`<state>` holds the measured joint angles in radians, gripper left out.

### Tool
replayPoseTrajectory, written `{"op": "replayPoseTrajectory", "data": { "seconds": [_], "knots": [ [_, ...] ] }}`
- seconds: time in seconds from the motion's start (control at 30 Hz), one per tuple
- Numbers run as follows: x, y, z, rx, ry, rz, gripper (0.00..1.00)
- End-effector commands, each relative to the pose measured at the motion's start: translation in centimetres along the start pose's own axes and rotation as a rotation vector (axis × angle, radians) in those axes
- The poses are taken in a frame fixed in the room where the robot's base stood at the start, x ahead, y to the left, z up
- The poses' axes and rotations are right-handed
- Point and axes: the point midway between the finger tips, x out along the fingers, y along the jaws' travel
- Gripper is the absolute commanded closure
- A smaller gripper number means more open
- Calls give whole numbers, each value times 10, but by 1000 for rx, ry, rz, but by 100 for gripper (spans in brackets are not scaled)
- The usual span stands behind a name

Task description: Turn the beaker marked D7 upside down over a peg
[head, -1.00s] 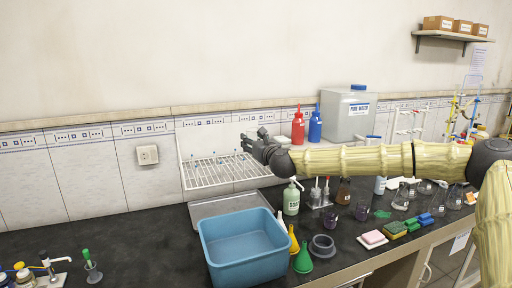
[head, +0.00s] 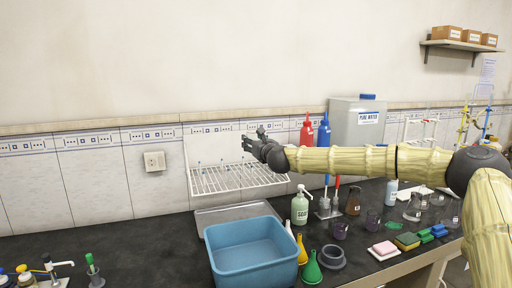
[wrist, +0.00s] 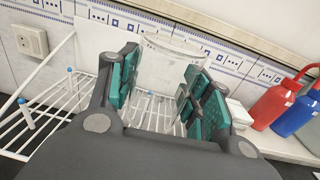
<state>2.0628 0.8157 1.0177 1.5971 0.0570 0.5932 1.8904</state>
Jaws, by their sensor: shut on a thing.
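My gripper (wrist: 160,88) is shut on a clear glass beaker (wrist: 168,60), with teal pads on either side of it in the wrist view. No D7 mark can be read, and I cannot tell which way the beaker's mouth faces. In the head view my gripper (head: 254,143) is in front of the upper part of a white wire peg rack (head: 192,180), and the beaker is not clear there. The rack's blue-tipped pegs (wrist: 27,112) show left of the gripper in the wrist view. Other pegs show through and below the glass.
A blue basin (head: 250,262) stands below the rack, with a grey tray (head: 212,216) behind it. A red bottle (head: 307,132), a blue bottle (head: 324,134) and a pure water tank (head: 357,130) stand right of the rack. Soap and glassware crowd the bench under my arm.

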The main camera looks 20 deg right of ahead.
Motion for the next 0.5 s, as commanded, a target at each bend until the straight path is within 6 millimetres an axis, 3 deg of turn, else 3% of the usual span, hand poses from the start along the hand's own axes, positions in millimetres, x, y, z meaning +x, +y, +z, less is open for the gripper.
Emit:
{"op": "replayPoseTrajectory", "data": {
  "seconds": [0.37,0.5],
  "knots": [
    [29,1,-1,-1,-1,0,78],
    [28,1,-14,0,-1,0,78]
  ]
}}
